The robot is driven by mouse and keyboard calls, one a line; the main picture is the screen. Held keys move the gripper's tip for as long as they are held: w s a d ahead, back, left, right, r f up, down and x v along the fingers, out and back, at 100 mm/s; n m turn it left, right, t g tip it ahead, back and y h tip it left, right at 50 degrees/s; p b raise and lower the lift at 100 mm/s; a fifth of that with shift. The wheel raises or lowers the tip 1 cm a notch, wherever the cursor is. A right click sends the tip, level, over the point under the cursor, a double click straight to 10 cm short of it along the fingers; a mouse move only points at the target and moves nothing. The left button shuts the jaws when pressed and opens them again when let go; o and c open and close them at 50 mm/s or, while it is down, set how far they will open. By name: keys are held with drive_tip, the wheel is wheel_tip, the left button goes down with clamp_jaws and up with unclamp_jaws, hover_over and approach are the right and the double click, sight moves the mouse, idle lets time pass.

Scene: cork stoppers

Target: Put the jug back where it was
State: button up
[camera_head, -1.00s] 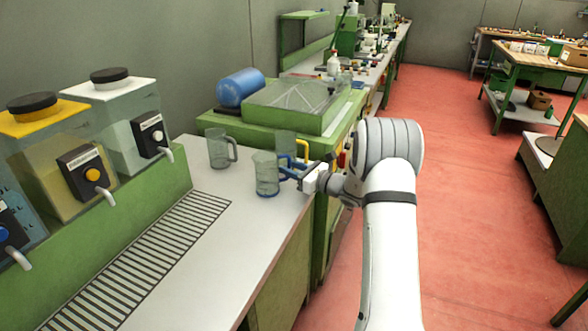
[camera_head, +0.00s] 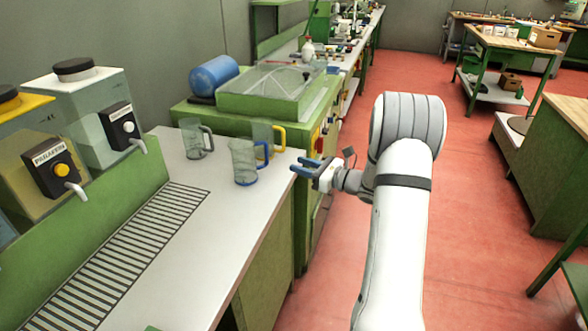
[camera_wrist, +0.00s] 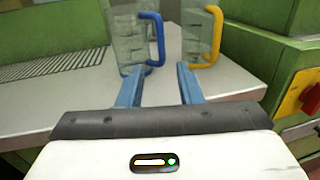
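A clear jug with a blue handle (camera_head: 244,164) stands upright on the pale counter near its right edge; it also shows in the wrist view (camera_wrist: 128,38). A clear jug with a yellow handle (camera_head: 262,137) stands just behind it. A third jug, with a grey handle (camera_head: 194,140), stands to their left. My gripper (camera_head: 302,167) is to the right of the blue-handled jug, apart from it. In the wrist view its two blue fingers (camera_wrist: 159,84) are spread with nothing between them. Which jug is meant cannot be told.
Dispensers with taps (camera_head: 105,110) line the left side, above a slotted drain grate (camera_head: 130,245) in the counter. A green machine (camera_head: 270,95) with a blue cylinder (camera_head: 213,75) stands behind the jugs. Red floor (camera_head: 470,230) lies open to the right.

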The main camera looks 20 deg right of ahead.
drive_tip(key=s+a+r+n+g+h, duration=0.1)
drive_tip(key=s+a+r+n+g, duration=0.1)
drive_tip(key=s+a+n+g, duration=0.55)
drive_tip(key=s+a+r+n+g+h, duration=0.1)
drive_tip(key=s+a+r+n+g, duration=0.1)
drive_tip(key=s+a+n+g, duration=0.55)
drive_tip(key=s+d+n+t+h, duration=0.2)
drive_tip(key=s+n+h, duration=0.3)
drive_tip(key=s, duration=0.4)
drive_tip(key=s+d+n+t+h, duration=0.1)
drive_tip(key=s+n+h, duration=0.4)
drive_tip(key=s, duration=0.5)
drive_tip(key=shift+s+d+n+t, duration=0.2)
drive_tip(key=shift+d+n+t, duration=0.25)
drive_tip(key=shift+n, duration=0.75)
drive_tip(key=shift+r, duration=0.15)
drive_tip(key=p+v, duration=0.3)
drive_tip(key=w+p+v, duration=0.1)
drive_tip(key=p+v, duration=0.1)
drive_tip(key=shift+s+a+r, duration=0.1)
drive_tip(key=shift+r, duration=0.2)
